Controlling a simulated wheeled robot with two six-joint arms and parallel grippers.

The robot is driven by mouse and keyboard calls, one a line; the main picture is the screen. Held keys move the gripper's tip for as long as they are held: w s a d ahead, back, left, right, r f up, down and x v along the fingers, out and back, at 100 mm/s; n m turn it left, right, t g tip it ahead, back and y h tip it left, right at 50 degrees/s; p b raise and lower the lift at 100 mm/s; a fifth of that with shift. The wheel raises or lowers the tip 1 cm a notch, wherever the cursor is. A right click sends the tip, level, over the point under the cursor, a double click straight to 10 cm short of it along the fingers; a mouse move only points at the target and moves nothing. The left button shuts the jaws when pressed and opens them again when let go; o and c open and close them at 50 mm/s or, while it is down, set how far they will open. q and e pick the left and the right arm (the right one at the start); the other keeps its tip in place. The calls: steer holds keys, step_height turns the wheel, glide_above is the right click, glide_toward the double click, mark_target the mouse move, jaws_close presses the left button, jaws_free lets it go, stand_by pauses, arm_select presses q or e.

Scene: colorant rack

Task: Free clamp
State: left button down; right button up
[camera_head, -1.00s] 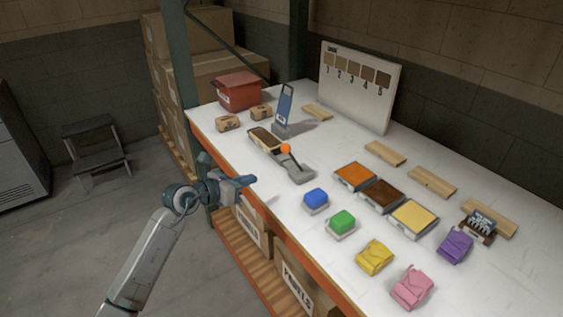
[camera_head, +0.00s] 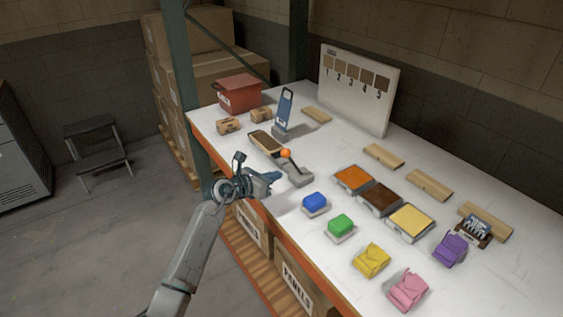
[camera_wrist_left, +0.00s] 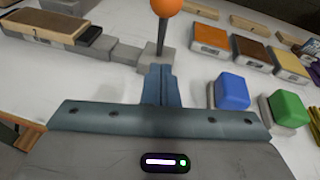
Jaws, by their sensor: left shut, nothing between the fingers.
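The clamp is a grey fixture (camera_head: 299,177) with a lever topped by an orange knob (camera_head: 285,153). A wooden block (camera_head: 265,141) lies at its far-left end. In the left wrist view the orange knob (camera_wrist_left: 167,6) stands on an upright dark lever (camera_wrist_left: 162,38) above a grey base (camera_wrist_left: 155,62), with the wooden block (camera_wrist_left: 48,26) to the left. My left gripper (camera_head: 275,177) is at the table's front edge, just in front of the clamp. Its fingers (camera_wrist_left: 161,85) are shut and empty, pointing at the lever's base, apparently short of it. My right gripper is not in view.
On the white table (camera_head: 330,158), a blue block (camera_head: 315,202) and a green block (camera_head: 341,225) stand right of the clamp. Colour trays (camera_head: 353,178) lie behind them. A blue upright stand (camera_head: 284,108) and red bin (camera_head: 239,93) are farther back.

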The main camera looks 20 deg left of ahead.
mark_target(293, 162)
arm_select(q)
steer(key=w, duration=0.1)
steer(key=w+d+r+p, duration=0.1)
steer(key=w+r, duration=0.1)
steer(key=shift+w+d+p, duration=0.15)
steer(key=shift+d+p, duration=0.15)
steer(key=shift+p, duration=0.1)
steer(key=shift+a, duration=0.1)
